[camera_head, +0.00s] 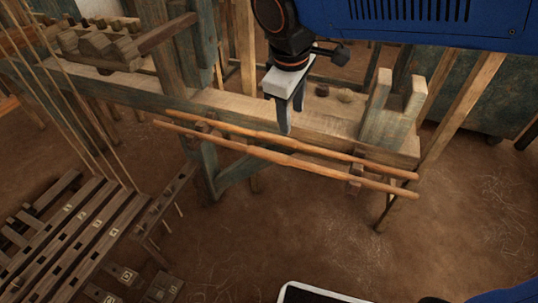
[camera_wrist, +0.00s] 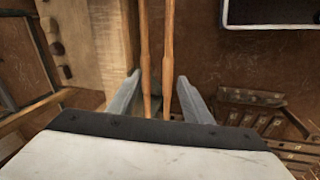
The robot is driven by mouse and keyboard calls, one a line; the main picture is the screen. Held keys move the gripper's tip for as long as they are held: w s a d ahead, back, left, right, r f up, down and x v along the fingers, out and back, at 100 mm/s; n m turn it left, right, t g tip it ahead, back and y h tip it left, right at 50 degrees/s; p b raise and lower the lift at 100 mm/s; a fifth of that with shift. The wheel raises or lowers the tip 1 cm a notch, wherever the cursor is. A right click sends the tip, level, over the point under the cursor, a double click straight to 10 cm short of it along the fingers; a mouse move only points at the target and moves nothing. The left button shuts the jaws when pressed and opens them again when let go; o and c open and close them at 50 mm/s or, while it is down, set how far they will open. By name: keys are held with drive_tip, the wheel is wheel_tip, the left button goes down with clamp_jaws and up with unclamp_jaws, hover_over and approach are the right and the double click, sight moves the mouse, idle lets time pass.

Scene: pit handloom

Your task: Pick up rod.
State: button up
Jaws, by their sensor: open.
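Two long, thin orange-brown wooden rods lie side by side along the front of the loom beam, the rear rod (camera_head: 330,153) and the front rod (camera_head: 235,146). They rest on small brackets. My gripper (camera_head: 288,125) points down over the beam, close behind the middle of the rear rod. In the wrist view my gripper (camera_wrist: 158,90) is open, with one finger to each side of both rods, the left rod (camera_wrist: 145,50) and the right rod (camera_wrist: 168,50). The gap between fingertips and rods is hard to judge. My white gripper body hides the rods' near parts.
The loom beam (camera_head: 235,104) runs behind the rods, with upright posts (camera_head: 382,108) at its right end. Numbered dark treadles (camera_head: 80,235) stand lower left, with thin cords above them. Open earth floor (camera_head: 300,235) lies in front of the rods.

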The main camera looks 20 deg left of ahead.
drive_tip(key=s+a+n, duration=0.2)
drive_tip(key=a, duration=0.4)
approach(272, 154)
drive_tip(key=x, duration=0.9)
drive_tip(key=shift+w+f, duration=0.1)
clamp_jaws()
